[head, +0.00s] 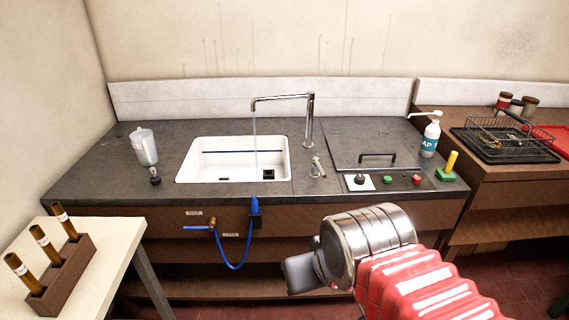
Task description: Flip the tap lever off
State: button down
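The chrome tap (309,120) stands at the back right of the white sink (283,172), its spout reaching left over the basin. A thin bluish stream of water (255,130) falls from the spout into the sink. A small chrome lever (319,165) stands on the counter in front of the tap, tilted. My gripper (300,273) is in front of the counter, below and apart from the lever. Only a dark grey end piece shows past the metal wrist, so its opening cannot be told.
A blue hose (233,267) loops below the sink beside a brass valve (212,224) with a blue handle. Right of the lever are a panel with coloured buttons (387,180) and a soap bottle (431,138). A clear jug (144,147) stands left.

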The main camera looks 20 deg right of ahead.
aim_at(320, 168)
jog(key=u, duration=0.4)
jog(key=i, duration=0.5)
jog(key=u, duration=0.7)
jog(key=i, duration=0.5)
jog(key=u, duration=0.35)
